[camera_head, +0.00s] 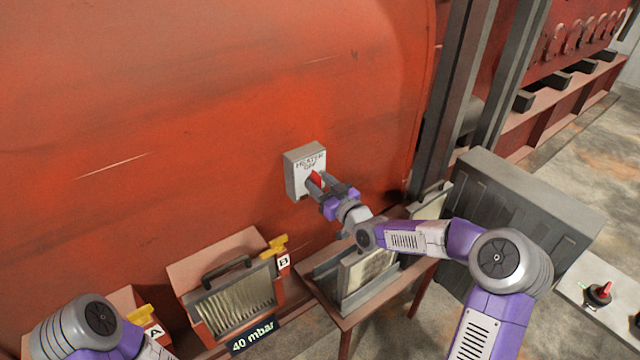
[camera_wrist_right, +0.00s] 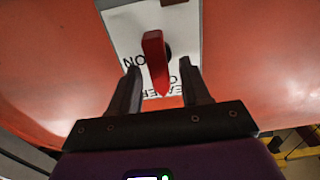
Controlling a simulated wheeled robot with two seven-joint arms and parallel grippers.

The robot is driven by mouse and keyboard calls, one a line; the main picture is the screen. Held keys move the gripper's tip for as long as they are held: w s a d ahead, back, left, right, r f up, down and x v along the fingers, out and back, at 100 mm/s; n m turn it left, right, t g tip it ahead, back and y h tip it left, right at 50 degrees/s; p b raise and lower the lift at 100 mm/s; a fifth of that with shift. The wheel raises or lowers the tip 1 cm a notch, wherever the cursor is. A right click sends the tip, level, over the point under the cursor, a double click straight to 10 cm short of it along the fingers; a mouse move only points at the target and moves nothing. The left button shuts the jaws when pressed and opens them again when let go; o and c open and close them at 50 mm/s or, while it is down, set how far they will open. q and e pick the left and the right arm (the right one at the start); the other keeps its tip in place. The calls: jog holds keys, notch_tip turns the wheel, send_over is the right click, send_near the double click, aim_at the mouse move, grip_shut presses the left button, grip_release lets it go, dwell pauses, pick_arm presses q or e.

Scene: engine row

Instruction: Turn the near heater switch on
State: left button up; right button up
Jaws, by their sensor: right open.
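The heater switch is a pale grey box (camera_head: 305,160) on the red wall, with a red lever (camera_head: 316,178) and the words HEATER and OFF above the lever. My right gripper (camera_head: 321,182) is at the lever. In the right wrist view the right gripper (camera_wrist_right: 160,75) is open, one finger on each side of the red lever (camera_wrist_right: 155,58), with gaps visible. The switch box (camera_wrist_right: 125,35) appears upside down there, with ON at the left and HEATER partly hidden by the fingers. I cannot tell the lever's setting for sure. My left gripper is out of view.
Below the switch are an open filter housing (camera_head: 345,285) and a second filter box (camera_head: 235,300) with a yellow handle (camera_head: 278,245) marked B. A dark grey panel (camera_head: 520,205) stands at the right. A control ledge (camera_head: 600,310) with a red-tipped lever is at lower right.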

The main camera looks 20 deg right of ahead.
jog(key=shift+w, duration=0.15)
grip_shut()
